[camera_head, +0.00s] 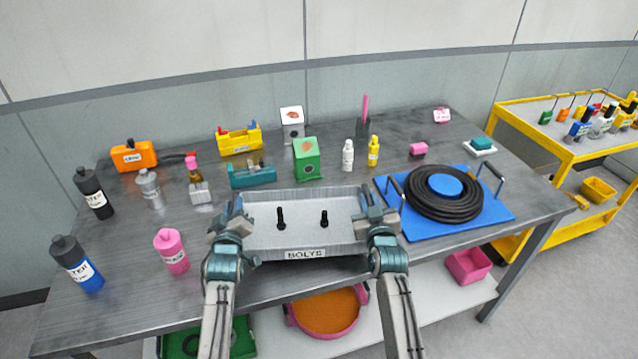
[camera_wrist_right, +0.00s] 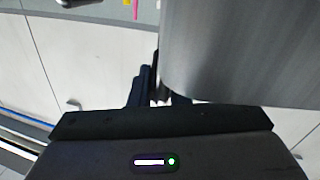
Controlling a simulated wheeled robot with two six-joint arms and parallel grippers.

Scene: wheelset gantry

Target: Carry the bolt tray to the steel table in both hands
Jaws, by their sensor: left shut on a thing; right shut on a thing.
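The bolt tray (camera_head: 345,236) is a grey metal tray with a label reading "BOLTS" on its front. Two black bolts (camera_head: 281,218) stand in it, apart from each other. My left gripper (camera_head: 233,212) is shut on the tray's left end. My right gripper (camera_head: 377,212) is shut on the tray's right end. The tray looks level and is at the front edge of the steel table (camera_head: 130,290); I cannot tell whether it touches the top. In the right wrist view a grey metal surface (camera_wrist_right: 240,50) fills the upper right, and the fingers are mostly hidden.
A blue mat (camera_head: 485,212) with a coiled black hose (camera_head: 430,205) lies right of the tray. A teal holder (camera_head: 252,177) and a green box (camera_head: 307,160) stand behind it. A pink bottle (camera_head: 171,251) stands to the left. A yellow cart (camera_head: 560,140) is at the far right.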

